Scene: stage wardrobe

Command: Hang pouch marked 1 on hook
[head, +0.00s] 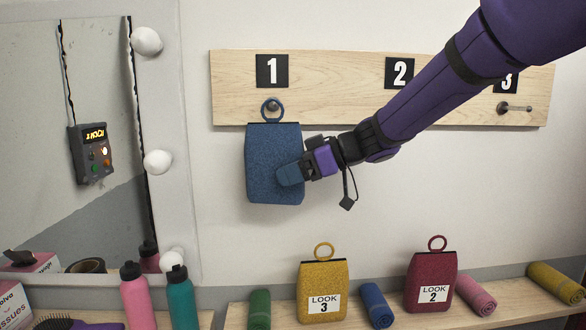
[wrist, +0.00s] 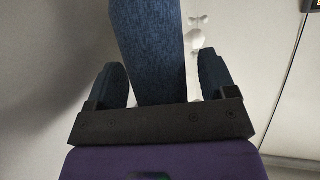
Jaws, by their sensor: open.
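A blue pouch (head: 273,190) hangs against the wooden board below the number 1 sign (head: 272,71). Its ring (head: 272,111) appears to be around the hook (head: 272,105) under that sign. No label shows on the side facing the head camera. My gripper (head: 290,175) is at the pouch's right edge in the head view. In the wrist view, my gripper (wrist: 165,85) has its two fingers apart on either side of the pouch (wrist: 148,50), with gaps between each finger and the cloth.
A yellow pouch (head: 323,290) marked LOOK 3 and a red pouch (head: 431,282) marked LOOK 2 stand on the shelf below among rolled cloths. Hook 3 (head: 514,108) is bare; my arm covers hook 2. A mirror (head: 90,130) with bulbs stands at left.

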